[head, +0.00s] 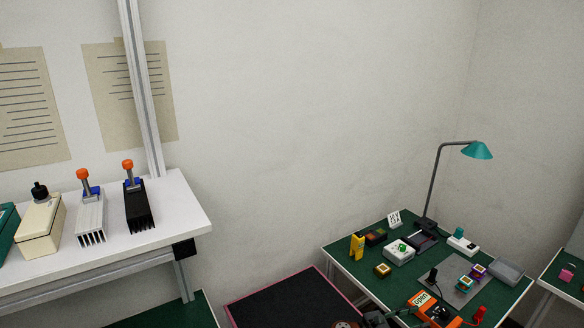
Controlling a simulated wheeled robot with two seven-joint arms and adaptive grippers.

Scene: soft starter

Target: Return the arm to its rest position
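Only a small dark part of my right gripper (378,319) shows at the bottom edge of the head view, in front of the near left corner of the green-topped table (345,256). Most of it and its arm are cut off by the frame edge. Its fingers are too small and dark to tell whether they are open or shut, or whether anything is between them. My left gripper and arm are not in view.
An orange device (430,311) lies near the gripper. The table also carries a grey mat (440,287), a white box (399,253) and a teal lamp (476,150). A white shelf (175,215) holds heatsink-like parts at left. A dark pink-edged mat (290,302) lies between.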

